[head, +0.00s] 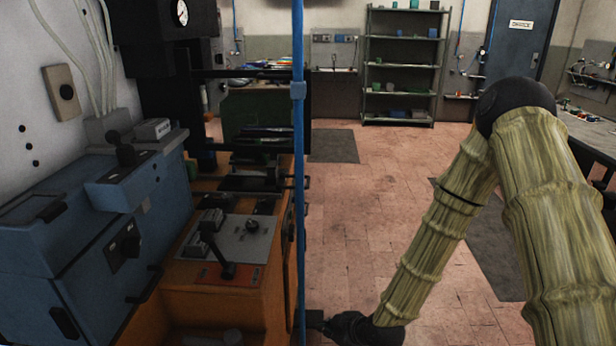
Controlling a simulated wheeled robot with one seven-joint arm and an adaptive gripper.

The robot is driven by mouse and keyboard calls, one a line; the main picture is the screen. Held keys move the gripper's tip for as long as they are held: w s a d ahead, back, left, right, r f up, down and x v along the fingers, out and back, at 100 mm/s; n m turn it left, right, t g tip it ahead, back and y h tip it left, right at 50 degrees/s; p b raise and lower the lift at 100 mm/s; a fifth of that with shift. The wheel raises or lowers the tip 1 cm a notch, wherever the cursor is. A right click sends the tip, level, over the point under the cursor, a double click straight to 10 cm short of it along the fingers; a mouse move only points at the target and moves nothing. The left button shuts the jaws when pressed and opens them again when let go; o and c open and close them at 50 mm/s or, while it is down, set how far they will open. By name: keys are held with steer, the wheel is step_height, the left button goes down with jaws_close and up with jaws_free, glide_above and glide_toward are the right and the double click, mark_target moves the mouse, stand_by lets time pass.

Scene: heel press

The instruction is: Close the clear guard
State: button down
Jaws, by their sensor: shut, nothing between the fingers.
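A thin blue upright edge (298,200) with a small pale blue fitting runs from the top to the bottom of the head view, in front of the orange press (190,300). It looks like the clear guard's frame seen almost edge-on; I cannot make out a clear pane. My gripper (314,319) is at the bottom centre, its dark tips just right of the blue edge. It is shut and empty. I cannot tell whether the tips touch the edge.
A blue cabinet (110,225) stands at the left, beside the press's control panel (228,240) and black lever (215,255). Tiled floor (370,190) lies open right of the press. A green shelf (400,70) and a workbench (585,135) stand farther off.

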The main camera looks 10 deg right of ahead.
steer(key=w+r+n+t+y+p, duration=0.1)
steer(key=w+r+n+p, duration=0.1)
steer(key=w+r, duration=0.35)
steer(key=w+d+r+n+t+p, duration=0.1)
steer(key=w+r+n+t, duration=0.1)
steer(key=r, duration=0.7)
steer(key=w+r+n+t+y+p, duration=0.1)
steer(key=w+r+n+p, duration=0.1)
steer(key=w+r, duration=0.35)
steer(key=n+t+y+p, duration=0.2)
steer(key=n+t+p, duration=0.2)
steer(key=n, duration=0.2)
glide_toward(309, 134)
steer(key=s+r, duration=0.2)
steer(key=s, duration=0.2)
steer(key=shift+a+f+p+x, duration=0.15)
steer(key=shift+p+x, duration=0.8)
steer(key=shift+x, duration=1.7)
steer(key=shift+a+f+p+x, duration=0.15)
steer(key=shift+p+x, duration=0.75)
steer(key=shift+x, duration=1.75)
steer(key=shift+s, duration=0.15)
steer(key=shift+d, duration=0.1)
